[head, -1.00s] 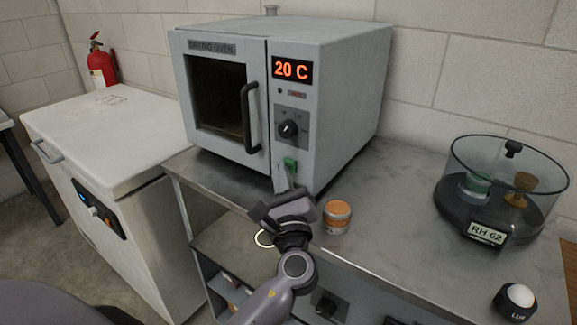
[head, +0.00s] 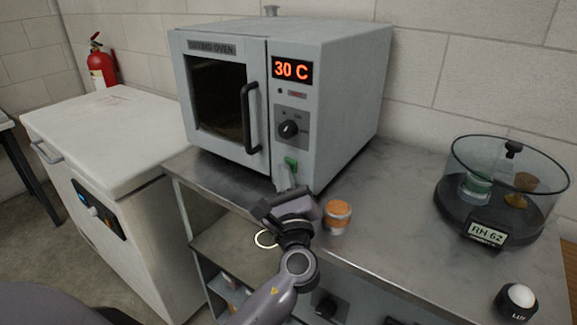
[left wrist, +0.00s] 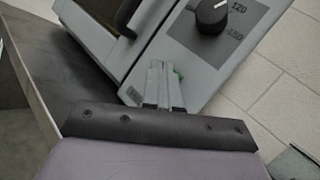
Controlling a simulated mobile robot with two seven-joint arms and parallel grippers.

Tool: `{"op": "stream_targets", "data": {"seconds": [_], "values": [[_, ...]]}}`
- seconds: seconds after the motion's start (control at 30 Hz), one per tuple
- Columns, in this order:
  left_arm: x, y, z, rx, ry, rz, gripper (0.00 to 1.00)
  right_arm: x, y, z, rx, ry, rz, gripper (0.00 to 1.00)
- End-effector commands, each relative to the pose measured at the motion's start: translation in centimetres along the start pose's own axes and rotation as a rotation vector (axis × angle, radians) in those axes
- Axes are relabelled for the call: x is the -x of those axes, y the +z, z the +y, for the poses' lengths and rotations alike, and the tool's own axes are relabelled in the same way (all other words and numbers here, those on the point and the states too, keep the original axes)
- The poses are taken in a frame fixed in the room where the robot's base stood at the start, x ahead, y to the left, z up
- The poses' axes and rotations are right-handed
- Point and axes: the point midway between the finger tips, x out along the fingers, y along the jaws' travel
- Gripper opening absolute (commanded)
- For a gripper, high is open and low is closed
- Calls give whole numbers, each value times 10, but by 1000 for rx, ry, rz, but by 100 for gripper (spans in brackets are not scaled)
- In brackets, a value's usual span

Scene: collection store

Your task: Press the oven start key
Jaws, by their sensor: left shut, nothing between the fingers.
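The drying oven (head: 330,130) stands on the metal bench with its door shut. Its display (head: 292,70) reads 30 C in red. Below it is a dial (head: 289,129), also seen in the left wrist view (left wrist: 211,14). The green start key (head: 291,163) is low on the oven's front panel; a sliver of green (left wrist: 178,76) shows beside my fingers in the left wrist view. My left gripper (head: 287,178) is shut and empty, its fingertips just below the key and partly covering it. I cannot tell whether they touch it. My right gripper is not in view.
An orange-lidded jar (head: 337,216) stands right of my left gripper. A round glass desiccator (head: 500,195) marked RH 62 and a white-domed light meter (head: 517,299) are further right. A white chest unit (head: 110,135) stands left. The bench middle is clear.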

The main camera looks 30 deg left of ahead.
Motion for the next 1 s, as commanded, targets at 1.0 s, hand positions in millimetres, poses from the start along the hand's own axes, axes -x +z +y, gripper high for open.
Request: {"op": "stream_targets", "data": {"seconds": [1.0], "values": [[35, 26, 25, -1, -1, 2, 0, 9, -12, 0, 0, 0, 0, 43]]}}
